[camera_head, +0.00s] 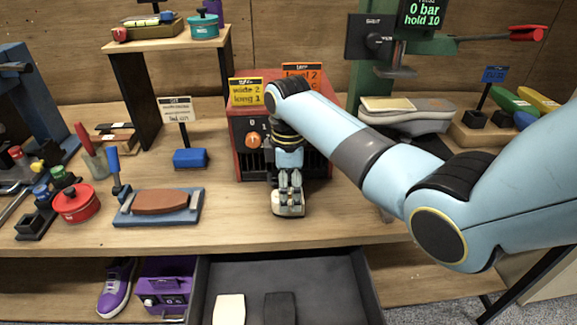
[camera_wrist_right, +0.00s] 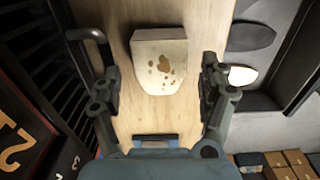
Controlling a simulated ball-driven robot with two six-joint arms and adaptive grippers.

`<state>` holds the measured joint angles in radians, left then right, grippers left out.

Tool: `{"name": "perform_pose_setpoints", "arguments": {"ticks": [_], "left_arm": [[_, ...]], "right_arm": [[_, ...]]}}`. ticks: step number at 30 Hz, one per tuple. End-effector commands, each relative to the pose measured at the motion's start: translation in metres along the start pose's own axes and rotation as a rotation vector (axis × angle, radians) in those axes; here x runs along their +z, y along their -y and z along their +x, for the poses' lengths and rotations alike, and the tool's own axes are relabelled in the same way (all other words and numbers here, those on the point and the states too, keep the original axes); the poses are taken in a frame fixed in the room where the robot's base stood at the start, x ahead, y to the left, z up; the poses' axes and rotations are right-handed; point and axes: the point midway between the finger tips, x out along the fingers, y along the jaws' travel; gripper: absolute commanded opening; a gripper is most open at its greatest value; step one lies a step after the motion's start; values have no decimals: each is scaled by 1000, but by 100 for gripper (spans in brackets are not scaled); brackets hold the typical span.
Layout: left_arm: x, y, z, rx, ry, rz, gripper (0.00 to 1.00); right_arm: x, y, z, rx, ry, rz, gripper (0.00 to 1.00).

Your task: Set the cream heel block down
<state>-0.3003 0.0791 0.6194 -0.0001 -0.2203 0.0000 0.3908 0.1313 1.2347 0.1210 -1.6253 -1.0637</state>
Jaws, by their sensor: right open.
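The cream heel block (camera_wrist_right: 160,52) has brown spots and rests on the wooden tabletop (camera_wrist_right: 140,115). In the wrist view it lies ahead of and between the spread fingers of my right gripper (camera_wrist_right: 163,90), with gaps on both sides. In the head view the heel block (camera_head: 289,210) shows just below my right gripper (camera_head: 288,186), near the table's front edge. The right gripper is open and holds nothing. My left gripper is not in view.
A red-and-black machine (camera_head: 236,150) stands right behind the gripper. An open drawer (camera_head: 330,290) below the front edge holds a cream pad (camera_head: 229,309) and a dark pad (camera_head: 280,308). A brown piece on a blue-grey stand (camera_head: 190,212) is left. Bare tabletop lies between.

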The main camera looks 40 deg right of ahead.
Motion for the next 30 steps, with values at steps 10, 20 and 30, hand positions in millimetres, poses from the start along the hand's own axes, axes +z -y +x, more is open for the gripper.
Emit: {"name": "perform_pose_setpoints", "arguments": {"ticks": [10,20,30], "left_arm": [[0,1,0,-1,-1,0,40],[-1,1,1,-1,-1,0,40],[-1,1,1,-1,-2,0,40]], "right_arm": [[0,-1,-75,4,-2,-1,77],[0,0,-94,0,0,0,77],[0,0,-94,0,0,0,77]]}}
